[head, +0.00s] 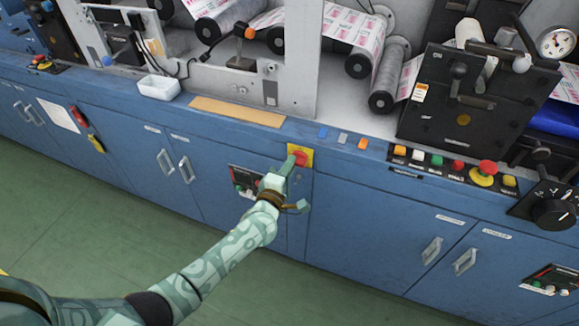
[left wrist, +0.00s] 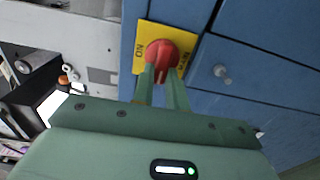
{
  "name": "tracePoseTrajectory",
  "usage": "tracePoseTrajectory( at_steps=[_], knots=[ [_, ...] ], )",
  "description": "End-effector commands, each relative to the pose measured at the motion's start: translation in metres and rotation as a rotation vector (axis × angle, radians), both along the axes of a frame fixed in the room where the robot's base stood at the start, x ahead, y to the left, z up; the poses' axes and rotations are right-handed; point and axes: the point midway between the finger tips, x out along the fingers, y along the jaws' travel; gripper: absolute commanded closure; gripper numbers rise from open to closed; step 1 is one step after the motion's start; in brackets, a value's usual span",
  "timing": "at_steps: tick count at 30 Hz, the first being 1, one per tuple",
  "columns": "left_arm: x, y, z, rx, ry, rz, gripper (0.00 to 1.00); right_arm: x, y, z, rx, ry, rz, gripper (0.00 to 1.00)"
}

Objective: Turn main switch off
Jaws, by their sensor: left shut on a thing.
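The main switch is a red rotary knob (head: 300,158) on a yellow plate (head: 307,149), set in the front of the blue cabinet. In the left wrist view the red knob (left wrist: 162,50) sits between my fingertips, and the yellow plate (left wrist: 141,62) reads "ON" on its left side; the label on the right is partly hidden. My left gripper (head: 287,168) is shut on the red knob, and its fingers also show in the left wrist view (left wrist: 161,76). My right gripper is in neither view.
A button row with a red mushroom button (head: 487,168) lies on the ledge at right. A black rotary selector (head: 553,213) stands farther right. A small panel (head: 243,180) is beside my left gripper. Cabinet handles (head: 432,250) stick out. The green floor (head: 90,215) is clear.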

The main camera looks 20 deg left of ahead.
Motion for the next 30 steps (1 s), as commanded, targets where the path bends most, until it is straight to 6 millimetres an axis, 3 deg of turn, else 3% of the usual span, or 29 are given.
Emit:
tracePoseTrajectory(
  at_steps=[5,6,8,20,23,30],
  knots=[
    [-0.001,0.001,-0.001,-0.003,0.003,0.002,1.0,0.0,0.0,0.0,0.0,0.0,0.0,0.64],
    [-0.001,0.001,-0.002,-0.003,0.003,0.002,0.8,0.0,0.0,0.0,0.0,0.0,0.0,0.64],
    [-0.001,0.001,-0.001,-0.002,0.003,0.002,0.64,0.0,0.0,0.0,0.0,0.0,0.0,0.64],
    [-0.009,0.001,0.0,0.001,0.002,0.0,0.64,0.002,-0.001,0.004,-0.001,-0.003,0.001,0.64],
    [-0.027,0.001,0.002,0.0,0.002,0.0,0.64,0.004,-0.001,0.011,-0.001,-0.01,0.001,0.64],
    [-0.093,0.004,0.002,0.0,0.003,0.0,0.64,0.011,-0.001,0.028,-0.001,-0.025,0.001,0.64]
  ],
)
